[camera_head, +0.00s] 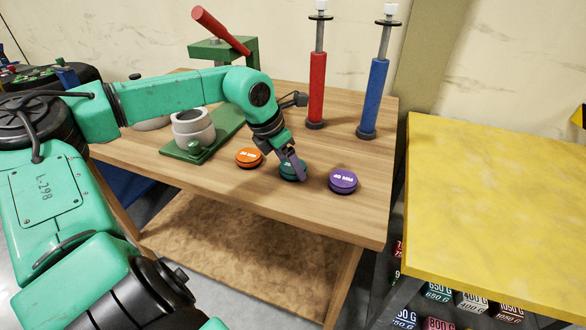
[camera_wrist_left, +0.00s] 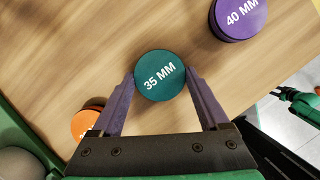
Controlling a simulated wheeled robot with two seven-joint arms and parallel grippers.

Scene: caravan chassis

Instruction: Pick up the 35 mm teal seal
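The 35 mm teal seal (camera_wrist_left: 160,76) is a round disc on the wooden table. In the head view the teal seal (camera_head: 289,174) lies between the orange and purple discs, partly hidden by my left gripper (camera_head: 301,177). In the left wrist view the fingers of my left gripper (camera_wrist_left: 161,77) stand on either side of the seal, tips at its edges. I see no clear gap there, but cannot tell whether they press on it. The seal looks level with the table. My right gripper does not show in the head view; a small green arm part (camera_wrist_left: 300,103) shows at the wrist view's right edge.
An orange disc (camera_head: 248,158) lies left of the seal and a purple 40 mm disc (camera_head: 343,181) lies right. A green fixture (camera_head: 190,149) with a grey cup, a red cylinder (camera_head: 317,90) and a blue cylinder (camera_head: 373,98) stand behind. A yellow table (camera_head: 500,200) is at the right.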

